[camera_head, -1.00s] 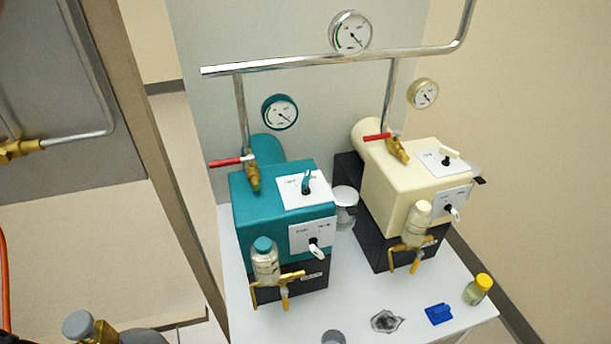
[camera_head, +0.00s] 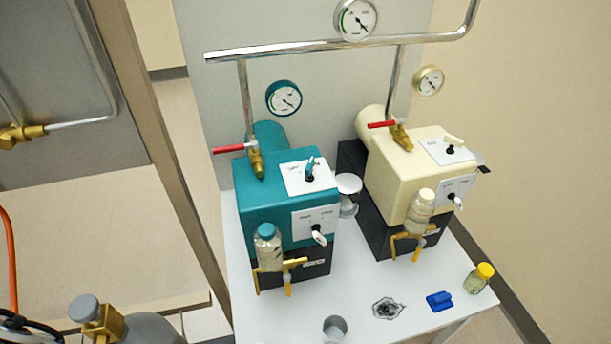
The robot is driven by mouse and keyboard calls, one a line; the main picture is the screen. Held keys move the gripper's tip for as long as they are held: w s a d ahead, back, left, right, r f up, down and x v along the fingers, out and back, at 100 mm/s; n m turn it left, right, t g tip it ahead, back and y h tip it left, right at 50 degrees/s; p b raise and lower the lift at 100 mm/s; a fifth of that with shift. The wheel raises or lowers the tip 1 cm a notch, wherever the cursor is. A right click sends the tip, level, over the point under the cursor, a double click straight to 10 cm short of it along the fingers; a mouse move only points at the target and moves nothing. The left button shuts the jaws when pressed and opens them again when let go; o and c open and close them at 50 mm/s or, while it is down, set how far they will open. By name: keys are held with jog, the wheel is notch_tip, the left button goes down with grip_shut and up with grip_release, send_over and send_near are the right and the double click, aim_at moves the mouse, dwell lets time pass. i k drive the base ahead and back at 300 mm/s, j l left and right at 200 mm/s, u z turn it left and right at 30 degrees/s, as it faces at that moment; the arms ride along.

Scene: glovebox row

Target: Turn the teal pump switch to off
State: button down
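The teal pump (camera_head: 262,202) stands on the left of a white table, on a dark base. Its top plate (camera_head: 295,185) carries a small switch with a teal lever (camera_head: 309,168), which points up and slightly right. Its front plate (camera_head: 301,228) carries a second switch with a white lever (camera_head: 319,237), which points down and to the right. The lettering on both plates is too small to read. My gripper is not in view.
A cream pump (camera_head: 393,189) stands to the right. A red-handled valve (camera_head: 230,149) and a gauge (camera_head: 284,98) rise behind the teal pump. A glass bottle (camera_head: 268,253) hangs in front of it. A cup, dark patch, blue piece (camera_head: 439,301) and yellow-capped jar (camera_head: 479,278) lie along the front edge.

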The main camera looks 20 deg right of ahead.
aim_at(309, 165)
jog(key=i+z, duration=0.1)
jog(key=z, duration=0.3)
jog(key=i+l+z, duration=0.1)
jog(key=z, duration=0.3)
jog(key=i+z, duration=0.15)
jog(key=z, duration=0.25)
